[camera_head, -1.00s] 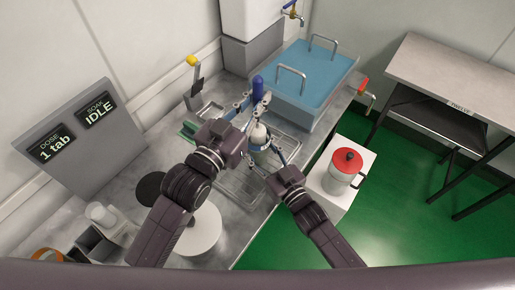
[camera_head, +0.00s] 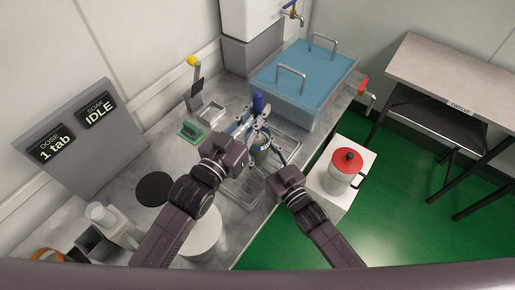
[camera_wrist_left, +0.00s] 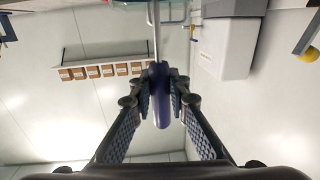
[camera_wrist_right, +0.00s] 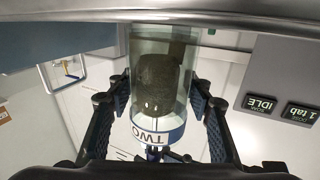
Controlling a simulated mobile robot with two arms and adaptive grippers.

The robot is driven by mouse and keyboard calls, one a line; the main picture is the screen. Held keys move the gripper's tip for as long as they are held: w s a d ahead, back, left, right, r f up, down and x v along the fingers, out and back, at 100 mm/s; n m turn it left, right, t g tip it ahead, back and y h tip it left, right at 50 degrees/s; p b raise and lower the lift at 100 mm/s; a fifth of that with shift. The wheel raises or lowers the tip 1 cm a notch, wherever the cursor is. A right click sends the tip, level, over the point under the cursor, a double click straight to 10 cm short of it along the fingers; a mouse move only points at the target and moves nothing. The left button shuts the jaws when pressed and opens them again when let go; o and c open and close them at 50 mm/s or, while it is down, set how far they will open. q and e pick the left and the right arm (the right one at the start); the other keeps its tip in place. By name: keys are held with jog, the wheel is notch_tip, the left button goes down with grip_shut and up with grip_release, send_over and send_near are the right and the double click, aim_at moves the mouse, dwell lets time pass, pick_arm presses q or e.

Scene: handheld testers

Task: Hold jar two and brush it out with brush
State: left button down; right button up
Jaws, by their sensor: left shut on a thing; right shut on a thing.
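The brush has a blue handle (camera_head: 257,103) and is held in my left gripper (camera_head: 256,118). In the left wrist view the shut fingers grip the handle (camera_wrist_left: 161,95), and a thin metal shaft runs from it. Jar two (camera_head: 261,155) is a clear glass jar held by my right gripper (camera_head: 272,165) over the drying rack. In the right wrist view the fingers are on both sides of the jar (camera_wrist_right: 158,85), whose band reads TWO. A dark brownish mass shows inside the jar.
A metal rack (camera_head: 240,190) lies under the jar. A blue-lidded tank (camera_head: 302,80) stands behind. A green sponge (camera_head: 191,131) and a lever (camera_head: 195,85) are on the left. A red-lidded pot (camera_head: 346,165) stands on a white block at right.

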aim_at(258, 102)
pick_arm(q)
jog(key=shift+f, duration=0.2)
jog(key=shift+r, duration=2.5)
jog(key=shift+f, duration=2.5)
jog(key=shift+s, duration=0.65)
jog(key=shift+r, duration=2.5)
